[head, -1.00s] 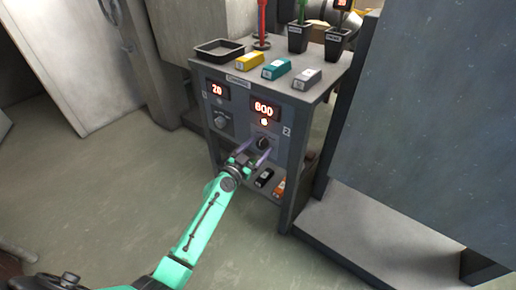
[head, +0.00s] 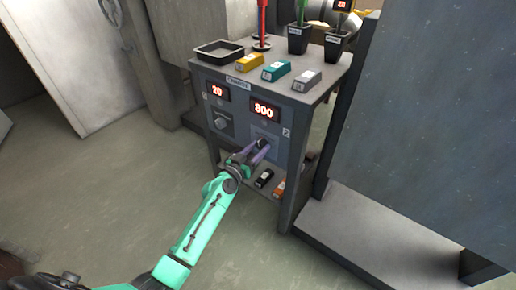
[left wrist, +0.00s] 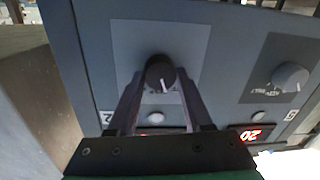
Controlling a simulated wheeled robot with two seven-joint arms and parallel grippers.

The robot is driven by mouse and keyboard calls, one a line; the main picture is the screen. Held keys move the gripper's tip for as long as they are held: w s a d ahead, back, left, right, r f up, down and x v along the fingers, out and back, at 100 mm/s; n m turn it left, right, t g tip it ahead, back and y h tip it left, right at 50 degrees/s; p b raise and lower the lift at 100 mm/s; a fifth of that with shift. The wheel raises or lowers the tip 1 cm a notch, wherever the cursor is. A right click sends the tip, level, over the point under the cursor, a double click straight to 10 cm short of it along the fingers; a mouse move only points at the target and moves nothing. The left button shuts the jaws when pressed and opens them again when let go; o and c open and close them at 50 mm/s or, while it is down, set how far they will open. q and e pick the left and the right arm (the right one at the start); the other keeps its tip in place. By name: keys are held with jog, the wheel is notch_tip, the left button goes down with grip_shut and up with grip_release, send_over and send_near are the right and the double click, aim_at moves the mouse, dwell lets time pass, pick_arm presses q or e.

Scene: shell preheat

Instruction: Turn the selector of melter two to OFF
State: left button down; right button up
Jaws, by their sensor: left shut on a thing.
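The melter two selector is a dark round knob with a white pointer line. It sits at the middle of the right-hand panel marked 2 (head: 286,132), and the left wrist view shows the knob (left wrist: 160,70) with its pointer towards the lower right of that picture. My left gripper (head: 261,144) is shut on the knob, with one finger on each side in the left wrist view. In the head view the fingers hide most of the knob. The melter two display (head: 264,110) reads 800 in red. The knob's position words are too small to read.
The other melter's knob (head: 221,123) and its display (head: 218,91) reading 20 are on the left. Yellow (head: 249,63), teal (head: 276,70) and grey (head: 307,80) blocks and a black tray (head: 220,50) stand on top. A lower shelf holds black (head: 264,178) and orange (head: 279,187) blocks.

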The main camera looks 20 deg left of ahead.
pick_arm(q)
jog(key=n, duration=0.4)
jog(key=shift+n+g, duration=0.3)
pick_arm(e)
jog(key=shift+s+d+f, duration=0.1)
jog(key=shift+s+f, duration=0.1)
jog(key=shift+f, duration=0.25)
jog(key=shift+s+d+f, duration=0.1)
jog(key=shift+s+f, duration=0.1)
jog(key=shift+f, duration=0.35)
pick_arm(q)
jog(key=shift+c, duration=1.6)
grip_release()
jog(key=shift+a, duration=0.1)
pick_arm(e)
jog(key=shift+w, duration=0.1)
